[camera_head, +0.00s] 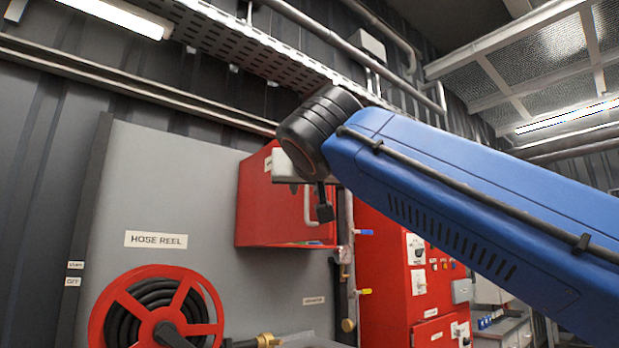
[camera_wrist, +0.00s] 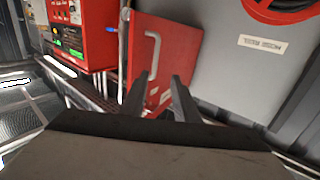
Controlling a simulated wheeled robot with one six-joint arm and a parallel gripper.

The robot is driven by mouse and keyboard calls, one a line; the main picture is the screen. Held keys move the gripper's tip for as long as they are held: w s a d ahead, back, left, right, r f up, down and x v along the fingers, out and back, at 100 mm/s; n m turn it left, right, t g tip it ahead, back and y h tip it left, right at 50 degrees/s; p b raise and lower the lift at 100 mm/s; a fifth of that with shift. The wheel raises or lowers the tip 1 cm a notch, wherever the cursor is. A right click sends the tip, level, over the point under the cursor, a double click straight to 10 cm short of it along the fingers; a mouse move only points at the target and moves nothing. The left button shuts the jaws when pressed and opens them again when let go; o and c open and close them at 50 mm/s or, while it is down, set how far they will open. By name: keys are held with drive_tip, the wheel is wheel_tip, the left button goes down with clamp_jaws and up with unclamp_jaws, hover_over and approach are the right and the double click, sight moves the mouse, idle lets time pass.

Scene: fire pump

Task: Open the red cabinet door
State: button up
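The red cabinet (camera_head: 262,212) hangs on the grey wall panel in the middle of the head view, partly hidden by my arm. Its door carries a pale upright bar handle (camera_head: 308,206) near the right side. I see no clear gap at the door's edge. In the wrist view, which looks turned over, the red door (camera_wrist: 176,62) and its handle (camera_wrist: 152,62) lie beyond my fingers. My gripper (camera_wrist: 160,76) is open, its two dark fingers apart with nothing between them. The fingers point toward the door; whether they touch it I cannot tell.
A hose reel (camera_head: 157,309) is on the panel at lower left. A red control cabinet (camera_head: 398,265) stands to the right, with pipes and valves (camera_head: 345,255) between it and the red cabinet. A cable tray (camera_head: 245,45) runs overhead.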

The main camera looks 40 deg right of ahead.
drive_tip(key=shift+v, duration=1.85)
drive_tip(key=shift+v, duration=0.9)
drive_tip(key=shift+s+a, duration=0.35)
drive_tip(key=shift+s, duration=0.1)
drive_tip(key=shift+f, duration=0.1)
drive_tip(key=w+a+f+n+g+y, duration=0.2)
drive_tip(key=w+f+n, duration=0.15)
drive_tip(key=f, duration=1.25)
drive_tip(key=w+a+f+n+g+y, duration=0.2)
drive_tip(key=a+f+n+g, duration=0.15)
drive_tip(key=f, duration=1.15)
drive_tip(key=s+a+f+g+y, duration=0.1)
drive_tip(key=s+f+y, duration=0.1)
drive_tip(key=f, duration=0.9)
drive_tip(key=s+a+f+g+y, duration=0.1)
drive_tip(key=s+f+g+y, duration=0.1)
drive_tip(key=f, duration=1)
drive_tip(key=s+a+f+g+y, duration=0.1)
drive_tip(key=s+f+y, duration=0.1)
drive_tip(key=f, duration=1)
drive_tip(key=shift+s+a+y, duration=0.3)
drive_tip(key=shift+s, duration=0.3)
